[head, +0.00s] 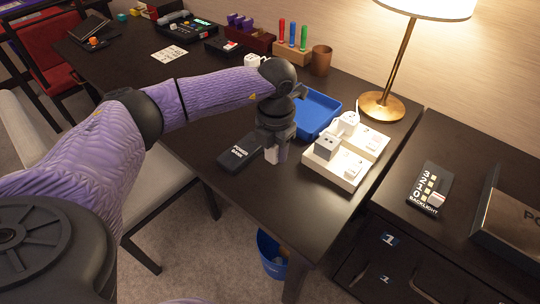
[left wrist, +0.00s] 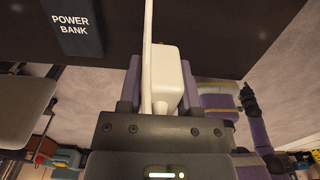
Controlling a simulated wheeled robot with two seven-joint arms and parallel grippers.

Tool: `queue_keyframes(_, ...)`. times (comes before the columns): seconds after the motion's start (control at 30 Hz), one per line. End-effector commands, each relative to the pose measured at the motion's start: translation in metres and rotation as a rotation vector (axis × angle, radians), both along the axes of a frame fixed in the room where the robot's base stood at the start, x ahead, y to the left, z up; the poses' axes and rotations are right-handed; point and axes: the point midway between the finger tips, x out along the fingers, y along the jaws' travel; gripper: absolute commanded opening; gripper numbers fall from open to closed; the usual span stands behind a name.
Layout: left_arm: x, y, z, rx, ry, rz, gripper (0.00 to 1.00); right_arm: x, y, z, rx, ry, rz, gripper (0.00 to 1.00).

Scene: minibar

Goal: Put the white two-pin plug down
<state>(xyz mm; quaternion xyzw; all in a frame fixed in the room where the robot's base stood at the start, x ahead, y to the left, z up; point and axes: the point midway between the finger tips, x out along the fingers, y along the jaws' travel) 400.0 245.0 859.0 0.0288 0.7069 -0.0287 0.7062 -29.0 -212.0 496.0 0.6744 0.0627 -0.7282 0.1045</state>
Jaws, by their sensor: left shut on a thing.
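In the head view my left gripper (head: 274,150) points down above the dark desk's front edge, between the power bank and the white socket blocks. It is shut on a white plug (head: 271,157), whose lower end shows below the fingers. In the left wrist view the white plug (left wrist: 165,72) sits between the two purple fingers (left wrist: 160,85), with a pale cord or strip running up beside it. Its pins are not visible. I cannot tell whether it touches the desk. A dark tip on a purple arm at the right of the left wrist view may be my right gripper (left wrist: 248,92); its jaws are too small to tell.
A black power bank (head: 239,153) lies left of the gripper. White socket blocks (head: 336,178) at right carry a grey-white cube adapter (head: 327,145) and a round white plug (head: 347,123). A blue tray (head: 315,109) and a lamp base (head: 381,106) stand behind. Bare desk (head: 290,207) lies in front.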

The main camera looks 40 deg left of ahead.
Motion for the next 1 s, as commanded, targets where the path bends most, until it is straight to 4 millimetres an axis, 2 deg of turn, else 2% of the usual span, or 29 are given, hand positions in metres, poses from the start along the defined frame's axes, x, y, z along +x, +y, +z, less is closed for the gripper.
queue_keyframes(0.03,-0.001,0.0,-0.014,0.0,0.005,0.0,0.0,0.001,-0.002,-0.007,-0.003,0.001,0.0,0.59)
queue_keyframes(0.23,0.0,0.0,-0.054,0.0,0.003,0.002,0.0,0.0,-0.008,-0.023,-0.017,0.018,-0.001,0.59)
queue_keyframes(0.47,0.0,0.0,-0.052,0.0,-0.001,0.002,0.0,-0.001,-0.008,-0.02,-0.018,0.022,-0.001,0.59)
queue_keyframes(0.9,0.0,0.0,-0.065,0.0,0.001,0.002,0.0,-0.01,0.002,-0.025,-0.003,0.039,-0.009,0.59)
queue_keyframes(0.93,0.0,0.0,-0.065,0.0,0.0,0.002,0.45,-0.01,0.002,-0.025,-0.003,0.039,-0.009,0.59)
queue_keyframes(1.0,0.0,0.0,-0.064,0.0,0.0,0.002,0.6,-0.011,0.002,-0.025,-0.003,0.039,-0.009,0.59)
